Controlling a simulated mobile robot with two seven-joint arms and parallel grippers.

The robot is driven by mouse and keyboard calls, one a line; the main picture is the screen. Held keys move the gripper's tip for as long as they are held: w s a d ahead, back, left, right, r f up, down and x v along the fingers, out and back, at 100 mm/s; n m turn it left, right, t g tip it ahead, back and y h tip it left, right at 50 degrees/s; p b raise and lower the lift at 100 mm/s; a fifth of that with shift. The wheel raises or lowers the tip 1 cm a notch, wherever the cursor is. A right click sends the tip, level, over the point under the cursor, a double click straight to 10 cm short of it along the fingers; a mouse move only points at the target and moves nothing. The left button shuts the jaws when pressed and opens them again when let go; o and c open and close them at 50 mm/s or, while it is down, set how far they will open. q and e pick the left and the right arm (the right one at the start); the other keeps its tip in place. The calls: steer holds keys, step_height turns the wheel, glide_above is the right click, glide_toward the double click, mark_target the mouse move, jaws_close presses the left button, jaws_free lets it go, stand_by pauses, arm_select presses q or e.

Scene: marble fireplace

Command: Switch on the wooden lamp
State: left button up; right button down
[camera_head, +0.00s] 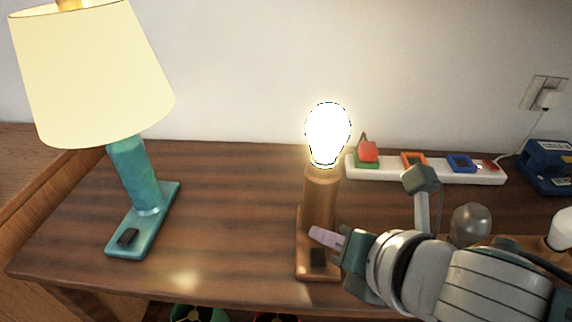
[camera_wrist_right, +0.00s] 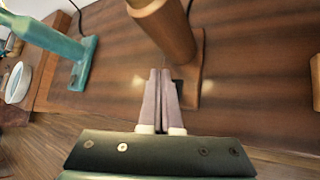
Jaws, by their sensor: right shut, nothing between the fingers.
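The wooden lamp (camera_head: 319,192) stands upright on the dark wooden table, with a bare bulb (camera_head: 328,133) that glows bright white. Its base carries a dark switch (camera_head: 318,259) near the front. My right gripper (camera_head: 318,236) is shut and empty, its pinkish fingers over the base in front of the post. In the right wrist view the shut fingertips (camera_wrist_right: 162,74) are beside the wooden lamp's post (camera_wrist_right: 165,28), at the near part of its base. The switch is partly hidden by the fingers there; I cannot tell whether they touch it. My left gripper is not in view.
A teal lamp (camera_head: 134,176) with a cream shade stands at the left. A white power strip (camera_head: 430,171) with coloured sockets lies along the wall. A grey bulb (camera_head: 471,222) and a blue device (camera_head: 547,166) are at the right. The table (camera_head: 233,214) is clear between the lamps.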

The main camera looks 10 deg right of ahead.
mark_target(322, 265)
steer(key=shift+s+a+r+p, duration=0.1)
steer(key=shift+s+r+p, duration=0.1)
steer(key=shift+r+p, duration=1.3)
steer(key=shift+f, duration=0.1)
steer(key=s+d+r+m+g+h+p, duration=0.1)
steer(key=s+d+r+m+g+p, duration=0.4)
steer(key=s+r+m, duration=0.75)
steer(key=s+d+r+m+g+h+p, duration=0.2)
steer(key=s+r+m+p, duration=0.4)
steer(key=m, duration=1.1)
step_height(322, 265, up, 34)
steer(key=p, duration=3.5)
steer(key=shift+s+r+t+p, duration=0.15)
steer(key=shift+s+t+p, duration=0.1)
steer(key=shift+t+p, duration=0.1)
